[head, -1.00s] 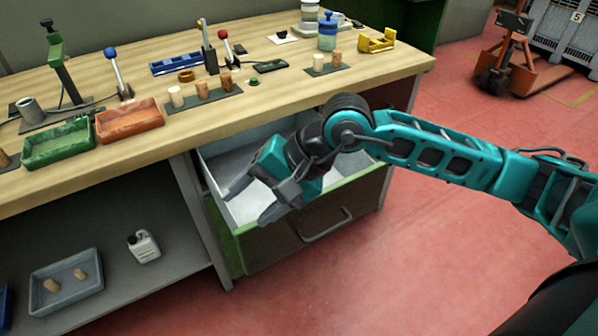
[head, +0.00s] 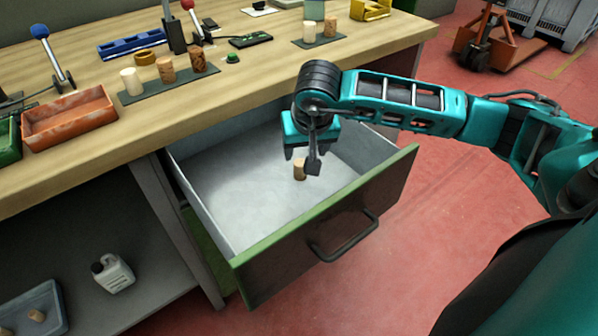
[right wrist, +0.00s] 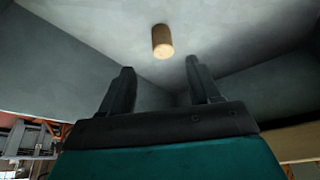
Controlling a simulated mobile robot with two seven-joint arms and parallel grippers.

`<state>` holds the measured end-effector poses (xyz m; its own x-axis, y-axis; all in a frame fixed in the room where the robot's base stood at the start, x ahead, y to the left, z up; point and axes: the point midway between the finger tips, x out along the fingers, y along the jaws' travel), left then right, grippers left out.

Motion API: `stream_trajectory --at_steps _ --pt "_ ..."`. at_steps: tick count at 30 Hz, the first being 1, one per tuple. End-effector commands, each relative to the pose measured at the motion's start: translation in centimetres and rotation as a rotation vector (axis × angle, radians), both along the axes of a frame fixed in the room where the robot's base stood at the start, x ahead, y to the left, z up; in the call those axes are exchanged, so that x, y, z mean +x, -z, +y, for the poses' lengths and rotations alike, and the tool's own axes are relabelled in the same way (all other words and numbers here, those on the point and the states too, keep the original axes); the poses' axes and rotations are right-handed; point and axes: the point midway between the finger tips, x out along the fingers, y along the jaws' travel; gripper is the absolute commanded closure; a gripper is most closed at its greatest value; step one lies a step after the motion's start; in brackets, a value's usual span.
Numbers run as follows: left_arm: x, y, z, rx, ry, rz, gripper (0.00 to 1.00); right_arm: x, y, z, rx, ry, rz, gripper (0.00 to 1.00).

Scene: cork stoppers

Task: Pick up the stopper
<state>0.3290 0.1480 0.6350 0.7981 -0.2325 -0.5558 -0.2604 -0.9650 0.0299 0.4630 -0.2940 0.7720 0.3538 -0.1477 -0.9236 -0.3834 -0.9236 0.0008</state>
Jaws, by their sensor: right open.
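A cork stopper (head: 300,169) stands on the floor of the open drawer (head: 225,190). It also shows in the right wrist view (right wrist: 162,42), beyond the fingertips and roughly between their lines. My right gripper (head: 302,160) is over the drawer, pointing down, close to the stopper; in the right wrist view its two fingers (right wrist: 158,78) are apart with nothing between them. A finger passes close beside the stopper in the head view; I cannot tell whether they touch. My left gripper is not in view.
The drawer's green-edged front (head: 330,220) and side walls surround the stopper. The workbench (head: 80,165) above carries more stoppers on dark mats (head: 170,86), a red tray (head: 68,120) and tools. A grey tray (head: 30,310) with stoppers and a white canister (head: 112,273) are on the lower shelf.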

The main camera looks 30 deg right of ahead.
Motion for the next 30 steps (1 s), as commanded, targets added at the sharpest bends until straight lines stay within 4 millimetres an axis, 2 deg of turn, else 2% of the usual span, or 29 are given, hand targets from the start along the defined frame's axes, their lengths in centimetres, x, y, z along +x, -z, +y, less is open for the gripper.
stream_trajectory --at_steps 1,3,10,18,28,30 --pt "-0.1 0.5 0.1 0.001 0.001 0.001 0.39 0.3 1.1 -0.1 0.0 0.002 0.004 0.38" --pt "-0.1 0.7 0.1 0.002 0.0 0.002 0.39 0.7 2.0 -0.2 0.002 0.0 0.001 0.38" --pt "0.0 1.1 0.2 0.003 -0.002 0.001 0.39 1.2 3.6 -0.4 0.002 0.0 0.002 0.38" --pt "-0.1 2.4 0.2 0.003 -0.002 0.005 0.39 2.5 7.3 -0.6 0.001 0.001 0.002 0.38" --pt "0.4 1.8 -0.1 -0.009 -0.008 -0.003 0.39 2.8 7.7 -0.7 0.002 -0.001 -0.001 0.38" --pt "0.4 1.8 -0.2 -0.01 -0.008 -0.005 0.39 2.8 7.7 -0.7 0.002 -0.001 -0.001 0.44"
